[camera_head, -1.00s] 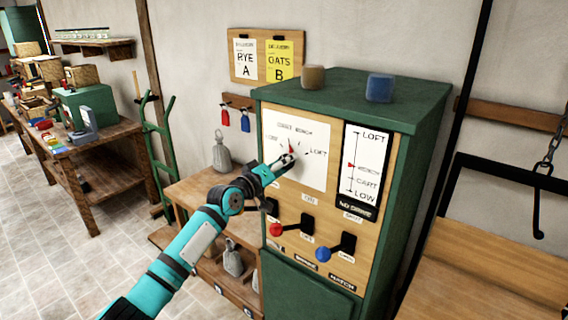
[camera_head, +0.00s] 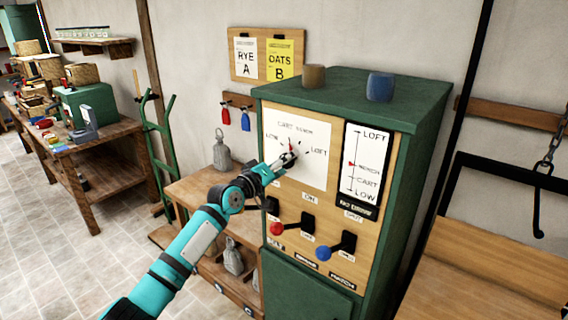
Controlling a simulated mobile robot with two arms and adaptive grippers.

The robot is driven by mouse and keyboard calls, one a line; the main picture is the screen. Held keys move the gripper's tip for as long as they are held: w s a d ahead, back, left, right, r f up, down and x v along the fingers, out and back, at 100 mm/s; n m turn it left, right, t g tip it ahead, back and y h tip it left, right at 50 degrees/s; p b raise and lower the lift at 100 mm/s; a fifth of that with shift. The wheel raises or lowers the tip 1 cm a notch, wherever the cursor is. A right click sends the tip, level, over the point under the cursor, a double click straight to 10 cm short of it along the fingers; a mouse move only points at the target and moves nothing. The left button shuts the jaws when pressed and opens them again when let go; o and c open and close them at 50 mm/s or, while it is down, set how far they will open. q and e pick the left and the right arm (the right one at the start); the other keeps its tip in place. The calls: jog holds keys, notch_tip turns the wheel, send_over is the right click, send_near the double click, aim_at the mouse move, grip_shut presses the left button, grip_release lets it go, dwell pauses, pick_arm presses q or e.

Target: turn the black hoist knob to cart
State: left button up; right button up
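The hoist dial plate (camera_head: 312,178) is a white panel on the front of the green cabinet, with CART, LOW and LOFT lettering around its centre. My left gripper (camera_head: 290,157) is at the centre of this dial, its fingers over the spot where the knob sits. The fingers hide most of the black knob, and I cannot tell whether they are closed on it. A small red pointer tip shows just above the fingers. To the right, a level gauge (camera_head: 367,140) reads LOFT, BENCH, CART and LOW, with its red marker near BENCH. My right gripper is not in view.
A hook (camera_head: 538,225) hangs at right.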

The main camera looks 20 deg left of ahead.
pick_arm(q)
jog(key=v, duration=1.2)
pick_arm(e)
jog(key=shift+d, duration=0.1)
